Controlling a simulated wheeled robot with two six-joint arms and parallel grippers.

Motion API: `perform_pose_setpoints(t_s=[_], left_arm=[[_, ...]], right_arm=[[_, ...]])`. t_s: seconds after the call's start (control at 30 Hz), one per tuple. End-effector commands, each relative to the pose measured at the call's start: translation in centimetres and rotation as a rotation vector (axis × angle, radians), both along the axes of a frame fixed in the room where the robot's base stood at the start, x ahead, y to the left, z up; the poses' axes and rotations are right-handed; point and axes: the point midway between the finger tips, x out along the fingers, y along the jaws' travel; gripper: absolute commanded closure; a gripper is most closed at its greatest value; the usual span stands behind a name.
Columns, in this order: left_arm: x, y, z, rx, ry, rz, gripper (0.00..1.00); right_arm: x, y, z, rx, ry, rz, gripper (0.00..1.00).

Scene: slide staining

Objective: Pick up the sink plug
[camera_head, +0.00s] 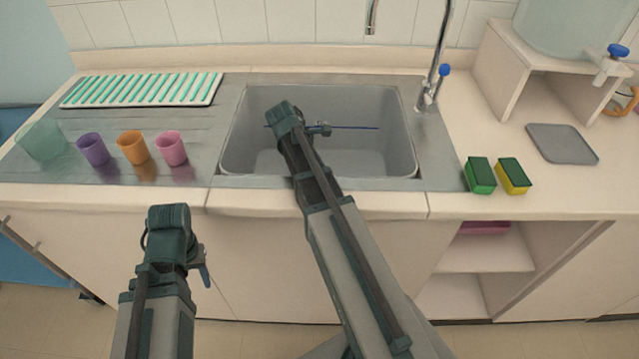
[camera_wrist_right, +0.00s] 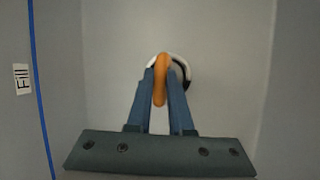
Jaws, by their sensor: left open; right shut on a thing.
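The sink plug (camera_wrist_right: 161,78) shows as an upright orange piece in the right wrist view, between the blue fingertips of my right gripper (camera_wrist_right: 160,84). The fingers are shut on it. Behind it is a round white and black ring, partly hidden; I cannot tell whether the plug touches it. In the head view my right gripper (camera_head: 321,129) is inside the grey sink basin (camera_head: 390,150), and the plug cannot be made out there. My left gripper (camera_head: 205,274) is open and apart from the sink, in front of the counter's front edge.
A thin blue line (camera_head: 355,127) runs along the basin wall. The tap (camera_head: 428,95) stands at the back right. Purple (camera_head: 92,149), orange (camera_head: 132,147) and pink (camera_head: 171,148) cups stand left. Green (camera_head: 480,174) and yellow (camera_head: 513,176) sponges lie right.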

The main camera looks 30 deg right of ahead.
Motion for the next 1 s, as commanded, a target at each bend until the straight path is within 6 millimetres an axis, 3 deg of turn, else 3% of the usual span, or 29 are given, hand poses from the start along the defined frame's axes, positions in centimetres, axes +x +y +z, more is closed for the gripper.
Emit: perform_pose_setpoints(t_s=[0.67,1.0], left_arm=[[0.0,0.0,0.4,0.000,0.000,0.000,0.50],[0.0,0.0,3.9,0.000,0.000,0.000,0.50]], right_arm=[[0.0,0.0,0.4,0.000,0.000,0.000,1.00],[0.0,0.0,3.9,0.000,0.000,0.000,1.00]])
